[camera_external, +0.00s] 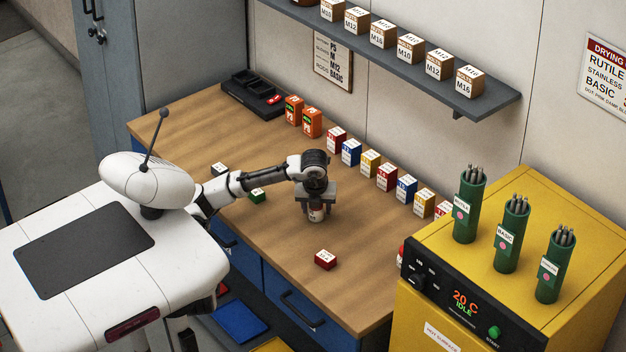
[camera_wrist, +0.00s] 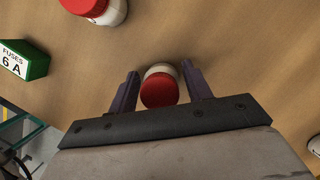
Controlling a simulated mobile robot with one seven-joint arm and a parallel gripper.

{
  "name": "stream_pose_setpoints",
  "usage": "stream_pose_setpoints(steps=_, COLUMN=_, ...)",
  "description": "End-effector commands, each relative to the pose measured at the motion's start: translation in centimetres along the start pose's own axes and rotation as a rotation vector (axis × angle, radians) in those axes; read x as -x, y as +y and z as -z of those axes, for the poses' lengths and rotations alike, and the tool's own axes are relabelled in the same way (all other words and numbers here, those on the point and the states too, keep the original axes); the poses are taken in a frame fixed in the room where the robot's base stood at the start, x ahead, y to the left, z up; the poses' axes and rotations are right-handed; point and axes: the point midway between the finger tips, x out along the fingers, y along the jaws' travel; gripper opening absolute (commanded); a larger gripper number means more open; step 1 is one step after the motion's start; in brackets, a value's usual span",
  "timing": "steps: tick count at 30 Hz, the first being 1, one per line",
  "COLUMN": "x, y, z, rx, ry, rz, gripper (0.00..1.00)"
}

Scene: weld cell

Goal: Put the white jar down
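The white jar (camera_wrist: 162,70) with a red lid stands between the two fingers of my gripper (camera_wrist: 160,78) in the wrist view. A narrow strip of wood shows between the jar and each finger, so the gripper looks open around it. In the external view the jar (camera_external: 316,214) is under my gripper (camera_external: 317,200), over the middle of the wooden bench (camera_external: 230,150). It looks upright and at bench level, but its base contact is hard to make out.
A second red-lidded jar (camera_wrist: 103,10) and a green fuse box (camera_wrist: 24,60) are near in the wrist view. A red box (camera_external: 325,259) lies in front. Small boxes (camera_external: 387,177) line the back. A yellow oven (camera_external: 440,270) stands right. Bare bench lies left of the red box.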

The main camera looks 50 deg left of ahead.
Motion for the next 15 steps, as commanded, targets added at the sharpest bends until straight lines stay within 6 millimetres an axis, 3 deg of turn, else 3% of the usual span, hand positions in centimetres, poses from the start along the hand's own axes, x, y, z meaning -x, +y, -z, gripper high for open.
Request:
stream_pose_setpoints(steps=10, x=0.1, y=0.0, z=0.0, rx=0.000, ry=0.000, rz=0.000, gripper=0.60)
stream_pose_setpoints(steps=15, x=1.5, y=0.0, z=-0.2, rx=0.000, ry=-0.003, rz=0.001, gripper=0.60)
